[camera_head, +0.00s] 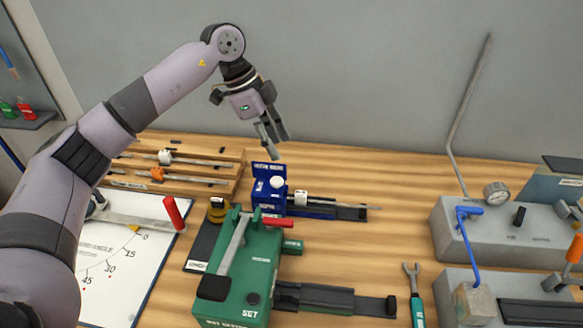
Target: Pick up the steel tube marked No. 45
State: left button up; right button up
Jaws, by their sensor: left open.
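My left gripper (272,142) is open and empty, pointing down in the air in front of the grey wall, above the back of the table. A wooden rack (233,172) at the back left holds thin steel tubes. One tube (200,162) carries a white tag, and another tube (208,180) in front of it carries an orange tag. A thin tube (335,203) with a white block on it lies along the blue fixture (267,196), below my gripper. No number is legible on any tube, so I cannot tell which is No. 45.
A green bender (243,270) with a red handle stands front centre. A white angle board (112,262) lies at left. Grey boxes (470,235) with a gauge and a tall bent tube (466,100) stand at right. A wrench (415,295) lies between. The back centre table is clear.

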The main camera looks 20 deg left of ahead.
aim_at(303, 193)
pick_arm(q)
jog(key=p+x, duration=0.3)
jog(key=x, duration=1.1)
jog(key=shift+d, duration=0.1)
jog(key=shift+x, duration=0.8)
jog(key=shift+c, duration=0.4)
grip_shut()
